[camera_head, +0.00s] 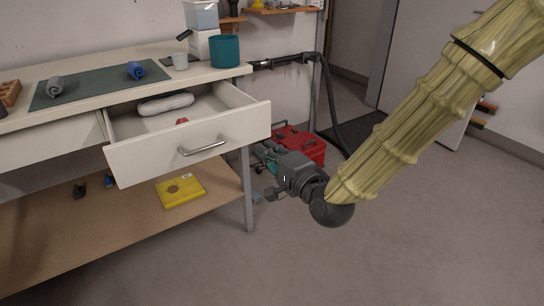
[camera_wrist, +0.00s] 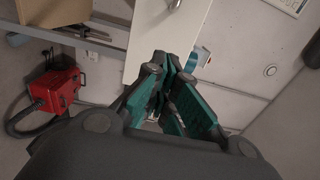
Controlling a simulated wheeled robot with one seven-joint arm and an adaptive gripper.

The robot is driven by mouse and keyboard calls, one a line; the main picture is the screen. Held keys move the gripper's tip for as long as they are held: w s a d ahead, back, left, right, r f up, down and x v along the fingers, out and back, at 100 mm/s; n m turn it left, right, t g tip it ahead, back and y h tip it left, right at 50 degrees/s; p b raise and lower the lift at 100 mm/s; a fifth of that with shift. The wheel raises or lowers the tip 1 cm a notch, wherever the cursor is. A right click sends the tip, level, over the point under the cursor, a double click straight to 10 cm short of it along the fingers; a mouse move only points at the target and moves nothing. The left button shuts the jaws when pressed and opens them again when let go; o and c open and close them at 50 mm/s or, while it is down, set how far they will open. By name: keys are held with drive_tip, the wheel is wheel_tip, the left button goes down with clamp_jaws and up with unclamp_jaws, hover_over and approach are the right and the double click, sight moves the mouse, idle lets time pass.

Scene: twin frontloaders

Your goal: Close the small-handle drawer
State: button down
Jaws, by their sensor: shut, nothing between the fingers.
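A white drawer (camera_head: 190,146) stands pulled out from under the workbench, with a curved metal bar handle (camera_head: 203,146) on its front. A grey rolled item (camera_head: 166,103) and a small red thing (camera_head: 181,121) lie inside. My gripper (camera_head: 262,152), with teal finger pads, is shut and empty, to the right of the drawer and lower in the picture than its right front corner. No contact with the drawer is visible. In the wrist view my gripper (camera_wrist: 160,112) points towards a white panel (camera_wrist: 160,38), which looks like part of the drawer or bench.
The workbench top (camera_head: 100,112) carries a mat with blue and grey rolls, a cup and a teal pot (camera_head: 224,51). A bench leg (camera_head: 247,190) stands near my gripper. A red case (camera_head: 300,146) and black hose (camera_head: 322,95) are behind it. The front right floor is clear.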

sight(243, 129)
drive_tip(key=b+x, duration=0.1)
drive_tip(key=x, duration=0.8)
drive_tip(key=shift+a+f+b, duration=0.1)
drive_tip(key=shift+b, duration=0.25)
drive_tip(key=shift+w+a, duration=0.15)
drive_tip(key=shift+w, duration=0.15)
drive_tip(key=shift+w, duration=0.1)
